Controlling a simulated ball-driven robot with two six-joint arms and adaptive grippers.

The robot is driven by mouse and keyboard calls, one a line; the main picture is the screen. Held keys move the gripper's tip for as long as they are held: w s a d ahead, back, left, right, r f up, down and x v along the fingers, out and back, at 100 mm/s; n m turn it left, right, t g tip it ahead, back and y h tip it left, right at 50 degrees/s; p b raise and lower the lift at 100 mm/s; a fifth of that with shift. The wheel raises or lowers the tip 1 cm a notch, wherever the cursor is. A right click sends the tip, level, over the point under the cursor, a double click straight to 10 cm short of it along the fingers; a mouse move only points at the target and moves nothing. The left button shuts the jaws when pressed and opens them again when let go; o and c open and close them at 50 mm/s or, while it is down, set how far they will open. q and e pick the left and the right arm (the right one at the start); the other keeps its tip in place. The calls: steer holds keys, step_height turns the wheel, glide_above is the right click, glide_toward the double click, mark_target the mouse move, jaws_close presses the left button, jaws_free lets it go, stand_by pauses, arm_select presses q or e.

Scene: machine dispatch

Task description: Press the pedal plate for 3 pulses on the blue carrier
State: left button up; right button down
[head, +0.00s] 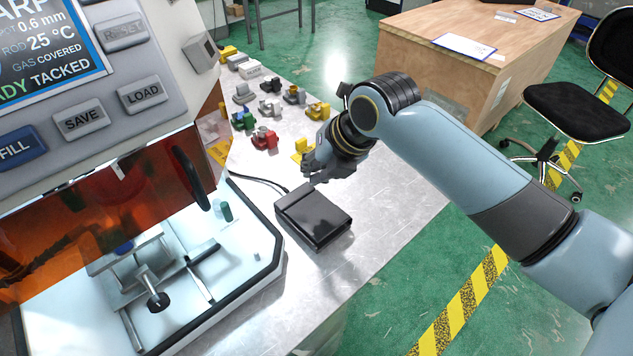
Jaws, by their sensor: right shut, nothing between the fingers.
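The pedal plate is a black, flat, wedge-like unit (318,218) on the metal bench, with a cable running from its back left. My right gripper (309,172) is shut and empty, just past the pedal's far edge in the picture. I cannot tell how high it is above the bench, and no contact with the pedal shows. A small blue part (124,247) shows on the metal fixture inside the machine, partly behind the orange shield; I cannot tell if it is the blue carrier. My left gripper is not in view.
The machine (262,262) with its button panel fills the left. Several grey, red, green and yellow blocks (264,138) stand on the bench (385,205) behind my gripper. The bench right of the pedal is clear. A wooden crate (440,75) and chair (575,108) stand beyond.

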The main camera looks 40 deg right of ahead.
steer(key=b, duration=0.4)
glide_above(313, 207)
steer(key=f, duration=0.4)
steer(key=shift+s+d+f, duration=0.15)
steer(key=shift+s+f, duration=0.1)
steer(key=shift+s, duration=0.1)
steer(key=shift+s+f+b, duration=0.1)
steer(key=shift+f+b, duration=0.2)
steer(key=shift+f, duration=0.7)
steer(key=shift+f, duration=0.1)
steer(key=shift+f, duration=0.3)
steer(key=shift+s+f+b, duration=0.2)
steer(key=shift+f+b, duration=0.25)
steer(key=shift+f, duration=0.35)
stand_by(0.4)
stand_by(0.4)
steer(key=shift+w+r+p, duration=0.15)
steer(key=shift+r+p, duration=1.05)
